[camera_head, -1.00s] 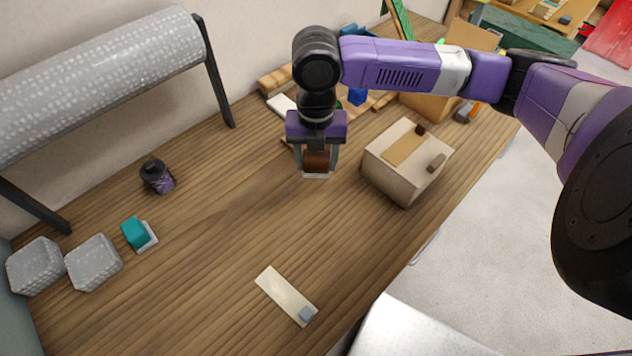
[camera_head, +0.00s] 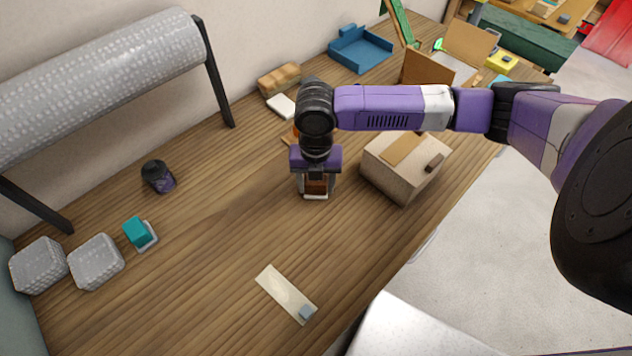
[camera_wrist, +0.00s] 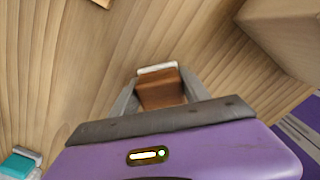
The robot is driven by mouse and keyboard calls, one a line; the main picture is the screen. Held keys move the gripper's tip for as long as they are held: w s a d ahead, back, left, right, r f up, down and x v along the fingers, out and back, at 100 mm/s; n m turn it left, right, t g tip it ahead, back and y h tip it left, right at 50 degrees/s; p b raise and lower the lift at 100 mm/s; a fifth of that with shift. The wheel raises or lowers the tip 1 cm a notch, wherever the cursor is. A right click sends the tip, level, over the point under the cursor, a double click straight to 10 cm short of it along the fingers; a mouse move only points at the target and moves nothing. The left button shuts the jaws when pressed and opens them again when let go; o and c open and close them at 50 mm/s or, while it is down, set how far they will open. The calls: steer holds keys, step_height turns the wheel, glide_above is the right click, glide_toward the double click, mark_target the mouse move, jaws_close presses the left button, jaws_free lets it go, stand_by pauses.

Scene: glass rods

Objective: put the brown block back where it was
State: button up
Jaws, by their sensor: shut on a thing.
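The brown block (camera_head: 316,186) is between the fingers of my gripper (camera_head: 316,190), which is shut on it. In the wrist view the brown block (camera_wrist: 162,90) sits between the two grey fingers, with a white edge or pad at its far end. In the head view a similar pale strip shows just under the block. I cannot tell whether the block touches the table. A teal block (camera_head: 135,232) rests on a small white pad to the left. A pale strip (camera_head: 283,290) with a small blue-grey block on its end lies at the front.
A light wooden box (camera_head: 385,165) stands close to the right of my gripper. A dark jar (camera_head: 158,176) and two grey textured blocks (camera_head: 97,262) are at left. A blue tray (camera_head: 362,52) and an open cardboard box (camera_head: 468,45) are at the back. The table's middle left is clear.

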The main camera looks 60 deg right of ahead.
steer(key=shift+f, duration=0.15)
steer(key=o, duration=1.3)
